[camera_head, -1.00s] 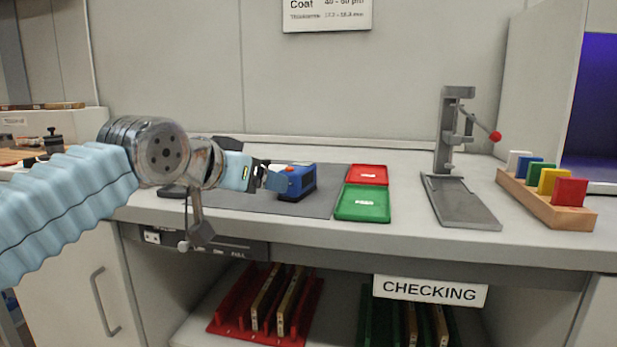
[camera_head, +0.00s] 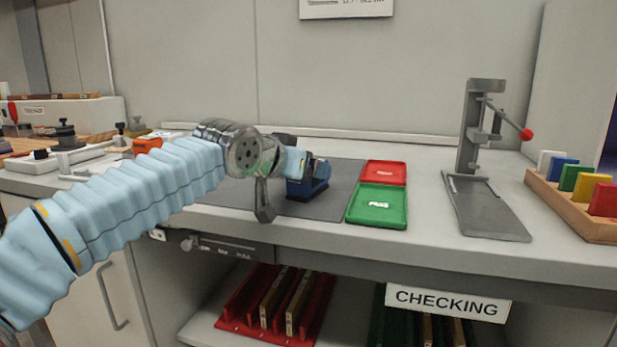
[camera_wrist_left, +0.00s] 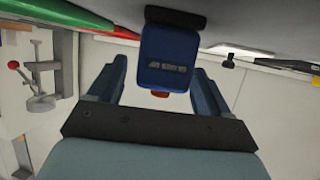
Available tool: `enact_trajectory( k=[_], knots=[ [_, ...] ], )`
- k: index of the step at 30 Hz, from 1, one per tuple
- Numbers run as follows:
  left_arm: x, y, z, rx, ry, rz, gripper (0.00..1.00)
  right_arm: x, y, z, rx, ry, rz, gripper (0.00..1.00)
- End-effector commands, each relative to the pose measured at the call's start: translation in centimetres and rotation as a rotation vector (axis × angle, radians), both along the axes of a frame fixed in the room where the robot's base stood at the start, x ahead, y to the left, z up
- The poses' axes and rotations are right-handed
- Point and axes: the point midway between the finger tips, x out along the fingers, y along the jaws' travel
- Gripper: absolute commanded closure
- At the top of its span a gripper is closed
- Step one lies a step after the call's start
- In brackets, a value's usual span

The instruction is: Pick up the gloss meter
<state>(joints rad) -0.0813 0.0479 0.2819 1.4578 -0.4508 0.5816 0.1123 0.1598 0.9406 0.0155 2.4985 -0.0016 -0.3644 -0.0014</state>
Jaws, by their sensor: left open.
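The gloss meter is a small dark blue device (camera_head: 310,182) on the grey mat, just beyond my left gripper in the head view. In the left wrist view the gloss meter (camera_wrist_left: 165,62) shows its blue labelled face between the fingers, with a dark part at its top and a small red part below. My left gripper (camera_wrist_left: 165,85) is open, with one finger on each side of the meter; I cannot tell whether they touch it. In the head view the left gripper (camera_head: 300,170) is at the meter and partly covered by its own wrist. My right gripper is not in view.
Red (camera_head: 384,172) and green (camera_head: 377,205) trays lie right of the grey mat (camera_head: 338,196). A grey stand (camera_head: 487,205) with a red-knobbed lever and a wooden rack (camera_head: 570,210) of coloured plates are further right. A red rack (camera_head: 235,318) sits on the shelf below.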

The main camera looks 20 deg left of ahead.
Motion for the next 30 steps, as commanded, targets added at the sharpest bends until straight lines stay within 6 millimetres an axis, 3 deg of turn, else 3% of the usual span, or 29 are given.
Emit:
enact_trajectory(
  k=[5,13,26,30],
  knots=[
    [2.1,-0.6,-0.8,0.000,0.001,-0.001,0.21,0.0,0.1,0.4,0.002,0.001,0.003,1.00],
    [2.4,-0.6,-0.9,0.000,-0.001,0.000,0.23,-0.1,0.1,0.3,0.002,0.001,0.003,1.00],
    [2.3,-0.6,-0.9,0.000,0.000,0.000,0.89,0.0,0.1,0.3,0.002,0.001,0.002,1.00],
    [2.3,-0.6,-0.8,-0.001,-0.003,0.000,0.90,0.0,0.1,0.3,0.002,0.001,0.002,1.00]
  ],
)
